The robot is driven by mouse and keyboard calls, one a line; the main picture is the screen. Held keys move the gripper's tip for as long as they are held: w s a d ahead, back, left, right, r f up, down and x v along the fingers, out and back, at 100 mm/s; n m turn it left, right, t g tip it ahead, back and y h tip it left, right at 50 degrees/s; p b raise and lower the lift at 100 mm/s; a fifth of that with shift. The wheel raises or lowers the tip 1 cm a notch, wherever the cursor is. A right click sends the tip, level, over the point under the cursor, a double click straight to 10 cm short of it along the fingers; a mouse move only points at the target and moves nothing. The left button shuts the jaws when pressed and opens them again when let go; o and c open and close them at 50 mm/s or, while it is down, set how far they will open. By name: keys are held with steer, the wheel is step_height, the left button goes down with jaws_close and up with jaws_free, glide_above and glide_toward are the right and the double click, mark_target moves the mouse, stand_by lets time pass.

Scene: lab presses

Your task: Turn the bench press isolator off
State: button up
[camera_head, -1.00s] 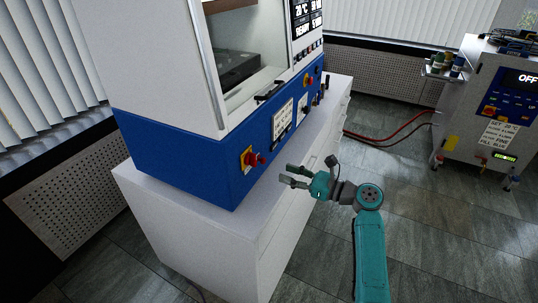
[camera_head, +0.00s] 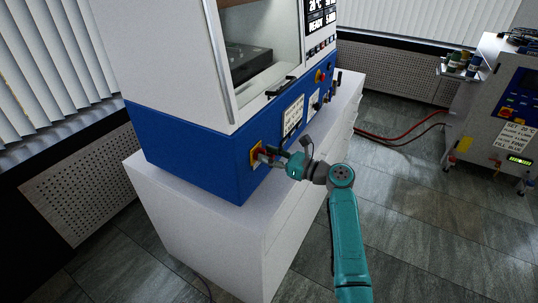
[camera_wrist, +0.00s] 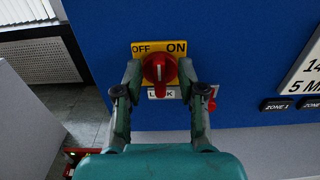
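The bench press isolator is a red rotary knob (camera_wrist: 158,68) on a yellow plate (camera_wrist: 176,48) marked OFF at left and ON at right. A white line on the knob looks about upright. A red tab hangs below the knob over a partly hidden label. In the wrist view, my gripper (camera_wrist: 160,71) is open, with one fingertip on each side of the knob. I cannot tell whether the fingers touch it.
The press (camera_head: 180,135) stands on a white cabinet (camera_head: 210,225). Another red-and-yellow switch (camera_head: 320,75) is farther along the panel. A second machine (camera_head: 500,120) stands at right, with red hoses (camera_head: 395,135) low beside it.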

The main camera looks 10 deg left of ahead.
steer(key=shift+a, duration=0.1)
jaws_close()
steer(key=shift+n, duration=0.3)
steer(key=shift+s+a+f+n, duration=0.1)
steer(key=shift+s+f+n, duration=0.1)
steer(key=shift+n, duration=2.65)
steer(key=shift+s+a+f+n, duration=0.1)
steer(key=shift+s+f+n, duration=0.15)
steer(key=shift+n, duration=2.65)
steer(key=shift+s+f+n, duration=0.15)
steer(key=shift+f+n, duration=0.05)
steer(key=shift+n, duration=2.65)
